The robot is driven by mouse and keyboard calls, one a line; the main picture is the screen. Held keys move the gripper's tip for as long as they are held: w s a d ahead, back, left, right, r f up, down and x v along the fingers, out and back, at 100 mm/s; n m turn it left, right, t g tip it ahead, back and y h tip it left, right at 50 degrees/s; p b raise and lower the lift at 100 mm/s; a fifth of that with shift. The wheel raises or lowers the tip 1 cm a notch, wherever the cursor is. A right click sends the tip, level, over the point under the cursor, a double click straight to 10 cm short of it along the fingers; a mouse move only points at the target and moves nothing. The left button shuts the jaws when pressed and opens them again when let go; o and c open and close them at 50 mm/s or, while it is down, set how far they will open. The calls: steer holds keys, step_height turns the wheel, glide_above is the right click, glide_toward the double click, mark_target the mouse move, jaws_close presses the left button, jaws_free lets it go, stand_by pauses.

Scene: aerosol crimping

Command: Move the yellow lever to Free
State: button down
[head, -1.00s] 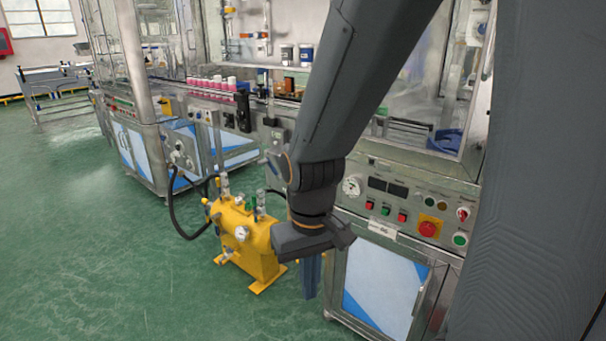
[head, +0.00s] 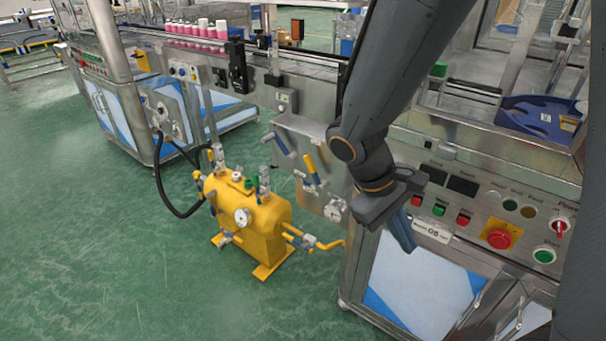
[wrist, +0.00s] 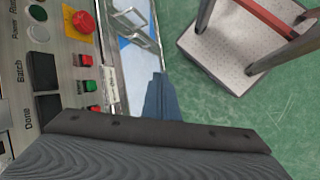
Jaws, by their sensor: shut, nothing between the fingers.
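The yellow lever (head: 311,169) sits on the steel panel (head: 318,198) left of the control panel, with a blue lever (head: 284,145) up and left of it. Which marked position it points to is too small to read. In the head view my gripper (head: 407,243) is shut and empty, hanging in front of the control panel's left part, to the right of the levers and apart from them. In the wrist view its shut fingers (wrist: 158,98) point past the cabinet edge towards the floor. The yellow lever is not in the wrist view.
The control panel (head: 455,212) carries displays, coloured buttons and a red emergency stop (head: 499,239). A yellow tank (head: 255,225) with gauges and a black hose stands on the green floor, left of the cabinet (head: 422,290). A pale-topped stand (wrist: 245,62) shows in the wrist view.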

steer(key=w+a+f+n+t+h+b, duration=0.2)
steer(key=w+a+n+t, duration=0.25)
steer(key=w, duration=0.35)
steer(key=w+a+f+n+t+h+b, duration=0.1)
steer(key=w+a+n+t+h+b, duration=0.2)
steer(key=w+a+t, duration=0.4)
steer(key=w+a+f+n+t+y+b, duration=0.1)
steer(key=w+a+n+t+y, duration=0.15)
steer(key=a, duration=0.55)
steer(key=w+a+n+t+y, duration=0.2)
steer(key=w+a+n, duration=0.15)
steer(key=a, duration=0.45)
steer(key=w+d+p, duration=0.1)
steer(key=w+d, duration=0.5)
steer(key=w, duration=0.1)
steer(key=shift+d+r, duration=0.2)
steer(key=shift+d, duration=0.1)
